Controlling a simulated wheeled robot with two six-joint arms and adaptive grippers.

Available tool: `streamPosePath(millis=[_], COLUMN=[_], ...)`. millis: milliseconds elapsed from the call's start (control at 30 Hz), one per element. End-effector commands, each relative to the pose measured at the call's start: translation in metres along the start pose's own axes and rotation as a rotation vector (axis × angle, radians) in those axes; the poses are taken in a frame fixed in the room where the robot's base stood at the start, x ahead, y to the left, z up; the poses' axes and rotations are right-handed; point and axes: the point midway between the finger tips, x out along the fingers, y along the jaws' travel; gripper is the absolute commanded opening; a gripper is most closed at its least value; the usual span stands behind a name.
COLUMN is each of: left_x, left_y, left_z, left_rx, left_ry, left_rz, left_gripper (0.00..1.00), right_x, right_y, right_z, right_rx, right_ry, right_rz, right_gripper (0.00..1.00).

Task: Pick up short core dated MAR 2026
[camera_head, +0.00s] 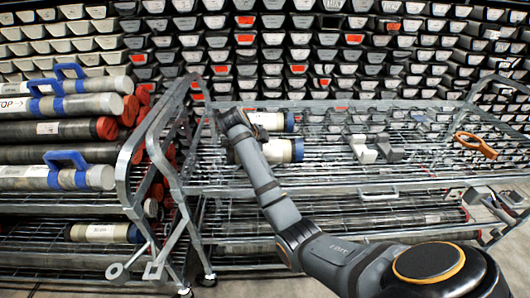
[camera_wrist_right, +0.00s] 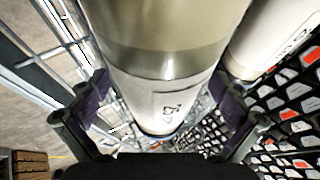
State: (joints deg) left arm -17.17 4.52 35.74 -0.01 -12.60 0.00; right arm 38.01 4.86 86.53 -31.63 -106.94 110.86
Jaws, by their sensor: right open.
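Two short cores with white labels and blue end caps lie side by side on the top shelf of the wire cart: the nearer short core (camera_head: 282,151) and the farther short core (camera_head: 271,121). My right gripper (camera_wrist_right: 166,95) is open, with its fingers on either side of a grey and white short core (camera_wrist_right: 166,62), apparently the nearer one. A label with dark marks shows on it, but I cannot read a date. The other short core (camera_wrist_right: 285,35) is outside the fingers at right. In the head view my right arm covers the cores' left parts. My left gripper is not in view.
The wire cart (camera_head: 340,190) has metal rails. Long cores with blue handles (camera_head: 60,178) fill a rack at left. Another short core (camera_head: 105,233) lies lower there. Grey blocks (camera_head: 390,148) and an orange tool (camera_head: 476,146) sit farther right on the cart.

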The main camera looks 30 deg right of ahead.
Motion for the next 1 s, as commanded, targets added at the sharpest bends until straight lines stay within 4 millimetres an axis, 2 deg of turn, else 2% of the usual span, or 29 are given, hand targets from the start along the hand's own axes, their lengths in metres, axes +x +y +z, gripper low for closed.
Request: streamPosePath(millis=[133, 167, 767, 1000], left_x=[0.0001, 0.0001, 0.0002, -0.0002], left_y=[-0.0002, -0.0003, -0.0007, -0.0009], left_z=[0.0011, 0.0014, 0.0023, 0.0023], left_rx=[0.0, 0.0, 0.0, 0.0], left_ry=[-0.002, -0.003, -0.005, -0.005], left_rz=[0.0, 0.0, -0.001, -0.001], left_gripper=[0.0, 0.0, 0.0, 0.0], right_x=[-0.0003, -0.0003, -0.0006, -0.003], right_y=[0.0, 0.0, 0.0001, -0.0028], right_z=[0.0001, 0.0001, 0.0001, -0.0011], right_rx=[0.0, 0.0, 0.0, 0.004], right_ry=[0.0, 0.0, 0.0, -0.001], right_rz=[0.0, 0.0, 0.0, -0.007], right_gripper=[1.0, 0.97, 0.17, 0.17])
